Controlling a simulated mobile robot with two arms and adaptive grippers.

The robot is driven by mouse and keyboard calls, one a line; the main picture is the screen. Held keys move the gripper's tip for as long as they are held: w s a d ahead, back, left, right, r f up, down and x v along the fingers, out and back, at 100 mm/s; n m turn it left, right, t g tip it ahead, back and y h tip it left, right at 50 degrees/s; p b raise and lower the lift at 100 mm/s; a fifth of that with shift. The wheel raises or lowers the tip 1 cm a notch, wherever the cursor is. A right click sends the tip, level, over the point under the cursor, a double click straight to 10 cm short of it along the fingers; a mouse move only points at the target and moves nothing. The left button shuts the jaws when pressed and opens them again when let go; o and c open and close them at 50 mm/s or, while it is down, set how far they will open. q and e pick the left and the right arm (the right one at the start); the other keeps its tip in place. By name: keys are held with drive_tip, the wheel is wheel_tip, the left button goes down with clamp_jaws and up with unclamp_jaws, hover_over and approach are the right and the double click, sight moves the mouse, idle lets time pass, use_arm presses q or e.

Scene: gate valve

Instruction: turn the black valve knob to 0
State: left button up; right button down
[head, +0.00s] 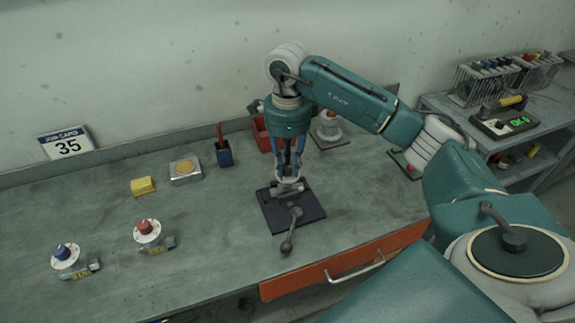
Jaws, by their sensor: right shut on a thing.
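My right gripper (289,174) points straight down over the middle of the bench. It is shut around the top of a small grey fitting with a pale disc, where the black valve knob sits. The fingers hide the knob, so its setting cannot be read. Below it a grey clamp with a lever handle (288,244) stands on a black base plate (310,213). My left gripper is not in view.
A red-knobbed valve (148,228) and a blue-knobbed valve (65,255) stand at the front left.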

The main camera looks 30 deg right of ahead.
sight(288, 167)
drive_tip(key=c, duration=1.5)
unclamp_jaws()
wheel_tip(288, 167, up, 12)
drive_tip(key=shift+s, duration=0.1)
